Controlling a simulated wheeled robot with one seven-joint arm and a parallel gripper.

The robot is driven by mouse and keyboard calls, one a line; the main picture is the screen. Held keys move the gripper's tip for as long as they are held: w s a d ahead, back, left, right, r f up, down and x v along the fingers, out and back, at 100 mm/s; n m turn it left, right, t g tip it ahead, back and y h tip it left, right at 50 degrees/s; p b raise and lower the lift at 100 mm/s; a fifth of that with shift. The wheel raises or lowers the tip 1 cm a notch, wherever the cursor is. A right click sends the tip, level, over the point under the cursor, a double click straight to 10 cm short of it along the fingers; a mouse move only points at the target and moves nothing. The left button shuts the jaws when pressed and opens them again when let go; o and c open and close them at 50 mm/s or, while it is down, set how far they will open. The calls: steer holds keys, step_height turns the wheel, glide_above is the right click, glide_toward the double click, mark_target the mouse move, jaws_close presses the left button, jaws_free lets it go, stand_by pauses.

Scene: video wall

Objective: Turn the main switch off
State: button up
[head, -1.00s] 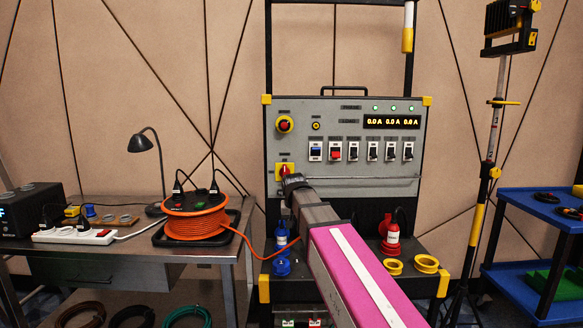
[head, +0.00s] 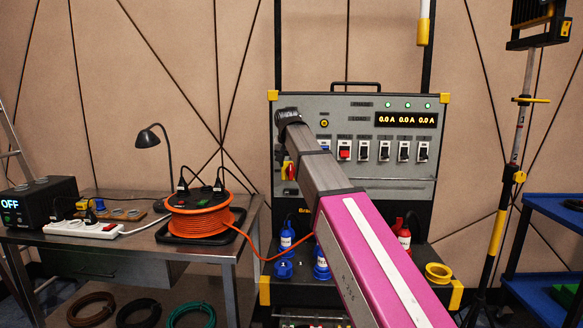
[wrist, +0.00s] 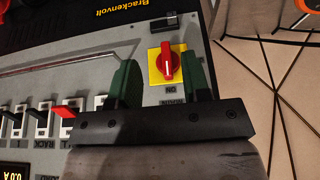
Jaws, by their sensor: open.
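The main switch, a red rotary knob (wrist: 168,67) on a yellow square plate (wrist: 155,72), shows in the wrist view with an "ON" label beside it. Its red handle stands along the picture's vertical there. In the head view the yellow plate and knob (head: 290,170) show left of my arm. My gripper (wrist: 163,82) is open, its green fingers to either side of the knob in the wrist picture. It holds nothing. I cannot tell how far the fingertips are from the panel. In the head view my arm's end is up and left on the panel and the fingers are hidden.
The grey panel (head: 400,172) carries a row of rocker switches (head: 384,150) and a lit display (head: 406,119) reading 0.0 A. A metal bench (head: 150,240) with an orange cable reel (head: 200,220) stands left. A tripod light (head: 500,200) and blue shelf (head: 560,210) stand right.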

mark_target(291, 164)
steer(key=w, duration=0.8)
steer(key=shift+w+d, duration=0.1)
steer(key=shift+w, duration=0.2)
steer(key=x, duration=0.4)
steer(key=shift+w+f, duration=0.1)
steer(key=shift+f, duration=0.05)
steer(key=shift+w+f, duration=0.15)
steer(key=shift+f, duration=0.2)
steer(key=c, duration=0.6)
